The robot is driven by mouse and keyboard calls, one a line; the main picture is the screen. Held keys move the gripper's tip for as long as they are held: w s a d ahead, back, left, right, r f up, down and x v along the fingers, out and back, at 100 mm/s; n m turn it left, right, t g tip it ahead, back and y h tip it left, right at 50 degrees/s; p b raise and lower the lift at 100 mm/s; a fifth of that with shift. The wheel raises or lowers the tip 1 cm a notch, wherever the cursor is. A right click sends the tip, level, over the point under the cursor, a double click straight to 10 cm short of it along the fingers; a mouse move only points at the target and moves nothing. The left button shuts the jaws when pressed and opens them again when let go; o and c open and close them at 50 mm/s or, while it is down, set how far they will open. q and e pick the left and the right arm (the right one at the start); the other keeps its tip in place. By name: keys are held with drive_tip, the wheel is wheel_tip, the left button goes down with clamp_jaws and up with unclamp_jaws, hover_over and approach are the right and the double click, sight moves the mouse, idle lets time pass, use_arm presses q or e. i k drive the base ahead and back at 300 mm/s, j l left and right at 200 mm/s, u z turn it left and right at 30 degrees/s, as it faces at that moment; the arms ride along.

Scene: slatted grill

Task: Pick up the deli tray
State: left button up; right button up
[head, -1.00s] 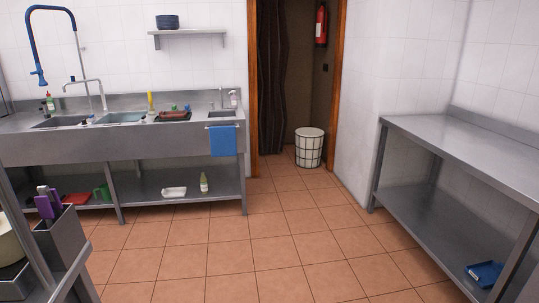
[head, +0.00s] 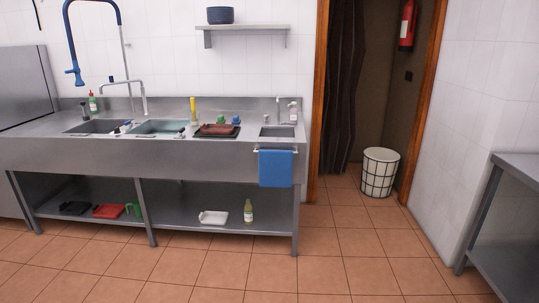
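I cannot tell for certain which item is the deli tray. A small white tray (head: 213,217) lies on the lower shelf under the sink counter. A red tray (head: 109,211) and a black tray (head: 75,208) lie further left on that shelf. On the counter, a dark tray with a reddish-brown item on it (head: 217,130) sits between the sink basins. Neither of my grippers is in view.
The steel sink counter (head: 100,152) has legs at the front. A bottle (head: 248,211) stands beside the white tray, and a green mug (head: 133,210) beside the red one. A bin (head: 379,172) stands in the doorway. The tiled floor (head: 230,270) ahead is clear.

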sight(227, 129)
drive_tip(key=i+u, duration=0.15)
drive_tip(key=i, duration=0.4)
drive_tip(key=i+l+u, duration=0.15)
drive_tip(key=i, duration=0.4)
drive_tip(key=i+u, duration=0.15)
drive_tip(key=i, duration=0.4)
drive_tip(key=l, duration=0.05)
